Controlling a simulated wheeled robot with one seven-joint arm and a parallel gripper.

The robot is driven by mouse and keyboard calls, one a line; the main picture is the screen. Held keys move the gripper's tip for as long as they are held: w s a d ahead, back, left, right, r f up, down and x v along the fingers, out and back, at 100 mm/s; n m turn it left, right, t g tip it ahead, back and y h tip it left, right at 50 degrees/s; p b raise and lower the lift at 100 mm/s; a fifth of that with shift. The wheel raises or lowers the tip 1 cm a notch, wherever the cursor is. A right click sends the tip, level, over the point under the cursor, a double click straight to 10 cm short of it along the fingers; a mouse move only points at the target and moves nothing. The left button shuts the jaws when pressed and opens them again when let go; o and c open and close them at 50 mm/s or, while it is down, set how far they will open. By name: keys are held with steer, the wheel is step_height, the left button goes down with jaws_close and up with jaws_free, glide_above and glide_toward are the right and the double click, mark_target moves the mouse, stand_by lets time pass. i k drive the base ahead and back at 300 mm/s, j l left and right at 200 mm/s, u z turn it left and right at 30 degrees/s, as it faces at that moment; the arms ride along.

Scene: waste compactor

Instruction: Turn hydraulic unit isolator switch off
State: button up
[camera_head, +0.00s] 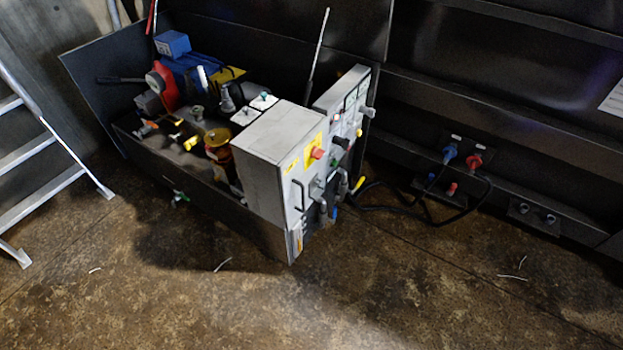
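The hydraulic unit (205,180) stands in a dark open-topped tray at the middle left. A grey control box (270,150) sits at its right end. On the box's right face is a red knob (317,153) on a yellow plate, which looks like the isolator switch; its turned position is too small to tell. Below it on that face is a dark curved handle (299,195). A second, lighter panel (345,105) with several small buttons and knobs stands behind the box. My gripper is not in view.
A metal ladder (40,150) leans at the left. Black cables run from the panel to blue (449,153) and red (474,160) connectors on the dark wall. The brown floor (400,290) in front is clear apart from small pale scraps.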

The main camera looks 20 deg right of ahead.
mark_target(317, 153)
steer(key=i+l+z, duration=0.2)
steer(key=i+z, duration=0.7)
